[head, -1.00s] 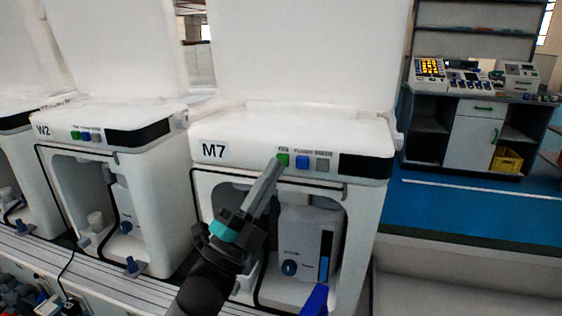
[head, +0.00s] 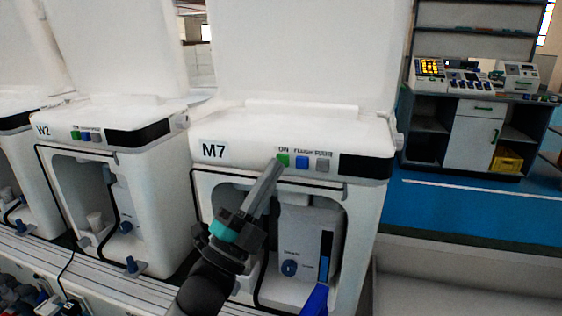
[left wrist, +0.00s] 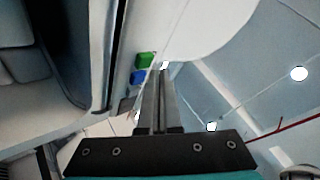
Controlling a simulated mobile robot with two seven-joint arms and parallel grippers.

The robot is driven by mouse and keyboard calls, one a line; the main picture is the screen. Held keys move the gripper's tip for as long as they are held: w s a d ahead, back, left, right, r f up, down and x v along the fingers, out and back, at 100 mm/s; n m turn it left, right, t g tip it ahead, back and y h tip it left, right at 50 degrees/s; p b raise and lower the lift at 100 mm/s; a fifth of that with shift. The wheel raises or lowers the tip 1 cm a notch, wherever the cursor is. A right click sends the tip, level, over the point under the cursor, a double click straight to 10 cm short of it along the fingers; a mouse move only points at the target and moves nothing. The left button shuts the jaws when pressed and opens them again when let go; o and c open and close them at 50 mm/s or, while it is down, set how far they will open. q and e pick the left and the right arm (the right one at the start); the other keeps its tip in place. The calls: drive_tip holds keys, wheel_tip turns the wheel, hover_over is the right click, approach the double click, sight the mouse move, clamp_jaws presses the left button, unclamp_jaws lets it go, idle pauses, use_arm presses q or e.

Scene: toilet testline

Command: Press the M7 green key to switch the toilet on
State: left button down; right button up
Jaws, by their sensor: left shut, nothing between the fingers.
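The toilet unit marked M7 (head: 240,135) stands in the middle of the head view. Its front panel carries a green key (head: 284,160) under the word ON, with a blue key (head: 302,162) and a grey key (head: 323,164) to the right. My left gripper (head: 277,163) is shut and empty, its tips at the lower left edge of the green key. I cannot tell whether they touch it. In the left wrist view the green key (left wrist: 145,60) and blue key (left wrist: 138,76) show just left of the fingertips (left wrist: 160,68). My right gripper does not show clearly.
A second unit marked W2 (head: 110,130) stands to the left, with its own green key (head: 75,135). Below the M7 panel is an open bay with a grey box (head: 307,240). A bench with control panels (head: 470,95) stands far right beyond blue floor.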

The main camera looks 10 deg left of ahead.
use_arm(q)
drive_tip(key=shift+w, duration=0.2)
idle(0.5)
drive_tip(key=shift+w, duration=0.3)
drive_tip(key=shift+w, duration=0.2)
idle(0.5)
drive_tip(key=shift+s+p, duration=0.35)
drive_tip(key=shift+s, duration=0.35)
